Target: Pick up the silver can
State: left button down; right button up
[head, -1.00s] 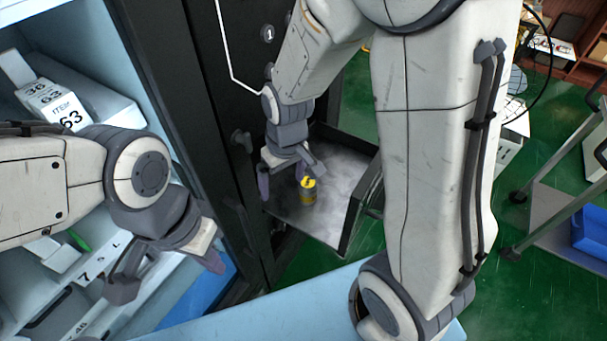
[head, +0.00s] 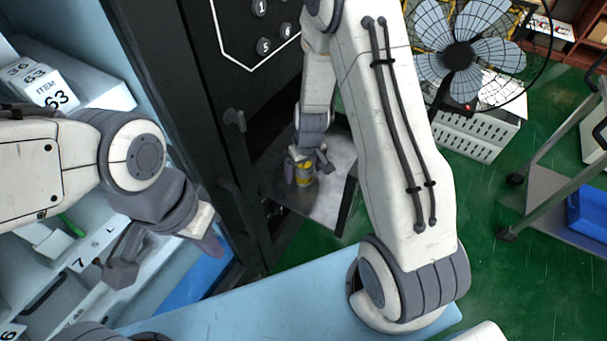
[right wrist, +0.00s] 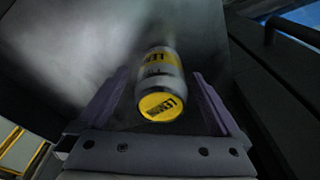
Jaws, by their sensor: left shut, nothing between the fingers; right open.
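The silver can (head: 304,176) with a yellow band and yellow lid stands on the grey floor of the vending machine's open tray. In the right wrist view the can (right wrist: 161,84) sits between the two fingers, with a gap on each side. My right gripper (head: 306,174) is open around the can; in its own wrist view it (right wrist: 158,100) shows both fingers apart. The gripper partly hides the can in the head view. My left gripper (head: 168,258) is shut and empty at the left, in front of the shelf bins.
The open tray (head: 325,205) has dark side walls close to my right gripper. The black vending machine (head: 215,130) stands behind it. A fan (head: 458,55) and a cart (head: 560,190) stand at the right.

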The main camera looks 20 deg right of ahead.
jog(key=shift+w+f, duration=0.1)
jog(key=shift+f, duration=0.7)
grip_shut()
